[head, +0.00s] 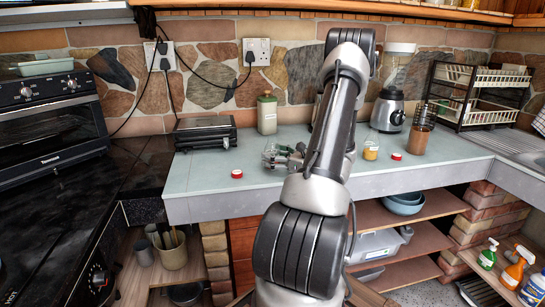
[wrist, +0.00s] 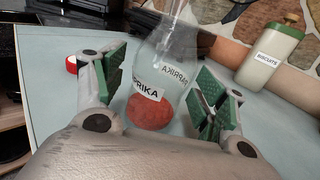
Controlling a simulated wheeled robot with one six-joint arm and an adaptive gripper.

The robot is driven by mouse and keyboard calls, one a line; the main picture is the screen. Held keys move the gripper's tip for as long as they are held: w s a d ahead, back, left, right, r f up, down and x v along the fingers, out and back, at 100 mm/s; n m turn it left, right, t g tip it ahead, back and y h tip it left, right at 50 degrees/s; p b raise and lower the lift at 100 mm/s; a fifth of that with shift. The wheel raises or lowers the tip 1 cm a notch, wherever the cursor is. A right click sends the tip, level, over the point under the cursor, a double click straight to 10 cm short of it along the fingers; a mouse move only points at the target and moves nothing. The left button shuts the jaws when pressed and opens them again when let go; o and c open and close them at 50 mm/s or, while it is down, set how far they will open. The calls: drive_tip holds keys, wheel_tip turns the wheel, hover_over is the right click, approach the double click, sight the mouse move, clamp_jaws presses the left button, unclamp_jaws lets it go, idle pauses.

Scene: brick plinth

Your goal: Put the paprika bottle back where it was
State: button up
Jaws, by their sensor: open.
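The paprika bottle (wrist: 152,95) is clear glass with a white label and red powder in its bottom. In the wrist view it stands between the green-padded fingers of my gripper (wrist: 160,92), neck up. The gripper is open, with a finger on each side and visible gaps to the glass. The bottle appears to rest on the pale worktop (wrist: 55,125). In the head view my gripper (head: 281,156) is low over the worktop, left of my arm; I cannot clearly make out the bottle there.
A red lid (head: 237,174) lies left of my gripper. A biscuits canister (head: 267,115) and a black grill (head: 205,133) stand behind. Right of my arm are a small jar (head: 371,152), another red lid (head: 396,156), a blender (head: 387,112) and a utensil holder (head: 420,138).

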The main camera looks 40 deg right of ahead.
drive_tip(key=v, duration=1.1)
drive_tip(key=w+a+r+n+g+y, duration=0.1)
drive_tip(key=a+r+n+g+y, duration=0.25)
drive_tip(key=a, duration=0.35)
drive_tip(key=w+a+r+n+g+y, duration=0.2)
drive_tip(key=a+n+g, duration=0.1)
drive_tip(key=a+n, duration=0.3)
drive_tip(key=s+a+r+n+g, duration=0.2)
drive_tip(key=s+a+n+g, duration=0.15)
drive_tip(key=a, duration=0.35)
drive_tip(key=s+a+r+n+g, duration=0.2)
drive_tip(key=a+n+g, duration=0.25)
drive_tip(key=a, duration=0.25)
drive_tip(key=s+a+r+n+h, duration=0.1)
drive_tip(key=s+r+n+h, duration=0.2)
drive_tip(key=n, duration=0.5)
drive_tip(key=s+a+r+n+t+h, duration=0.1)
drive_tip(key=s+r+n+h, duration=0.3)
drive_tip(key=n, duration=0.4)
drive_tip(key=shift+s+a+h, duration=0.25)
drive_tip(key=shift+s+h, duration=0.4)
drive_tip(key=shift+h, duration=0.6)
drive_tip(key=shift+r, duration=0.1)
